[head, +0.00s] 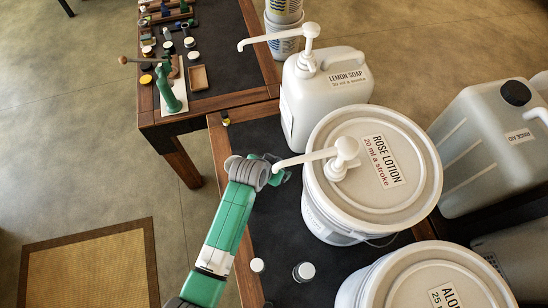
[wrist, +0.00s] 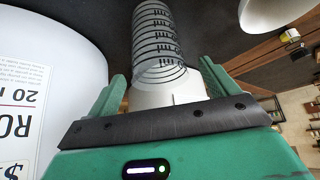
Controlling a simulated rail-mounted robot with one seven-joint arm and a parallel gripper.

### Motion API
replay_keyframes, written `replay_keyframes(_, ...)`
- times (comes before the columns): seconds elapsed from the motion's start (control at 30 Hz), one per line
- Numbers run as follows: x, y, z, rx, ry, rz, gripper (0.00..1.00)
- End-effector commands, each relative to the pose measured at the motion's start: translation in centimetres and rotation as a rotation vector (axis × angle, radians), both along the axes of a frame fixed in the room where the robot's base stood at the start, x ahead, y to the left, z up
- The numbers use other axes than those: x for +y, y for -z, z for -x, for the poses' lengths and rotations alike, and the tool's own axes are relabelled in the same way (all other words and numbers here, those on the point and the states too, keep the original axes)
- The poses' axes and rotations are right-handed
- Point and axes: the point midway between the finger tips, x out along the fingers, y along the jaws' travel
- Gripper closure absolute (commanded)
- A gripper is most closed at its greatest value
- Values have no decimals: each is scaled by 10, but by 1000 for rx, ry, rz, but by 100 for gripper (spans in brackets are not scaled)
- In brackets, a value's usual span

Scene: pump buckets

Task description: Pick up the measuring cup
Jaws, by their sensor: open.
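The measuring cup (wrist: 158,45) is clear with dark graduation lines and a white part at its near end. In the wrist view it stands between the two fingers of my gripper (wrist: 165,88). The fingers are open, one on each side of the white part; I cannot tell whether they touch it. In the head view my gripper (head: 279,177) is by the spout of the rose lotion pump, at the left of its bucket. I cannot make out the cup there.
The rose lotion bucket (head: 318,203) stands close beside my gripper and fills the left of the wrist view (wrist: 50,60). A lemon soap jug (head: 300,100) stands behind it. Another bucket (head: 400,285) is in front. Small jars (head: 303,271) stand on the dark table.

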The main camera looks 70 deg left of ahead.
Motion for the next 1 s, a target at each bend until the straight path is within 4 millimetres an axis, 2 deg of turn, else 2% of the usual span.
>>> replay_keyframes(0.1,8,18,-10,0,1,0,14)
replay_keyframes(0.2,12,27,-15,0,1,0,14)
replay_keyframes(0.43,12,28,-16,0,1,-1,14)
replay_keyframes(0.47,12,28,-16,0,1,-1,18)
replay_keyframes(0.6,12,28,-16,0,1,-1,45)
replay_keyframes(0.7,12,28,-16,0,1,-1,62)
replay_keyframes(0.9,12,27,-16,-1,1,-2,62)
replay_keyframes(1.0,13,18,-16,-2,1,-2,62)
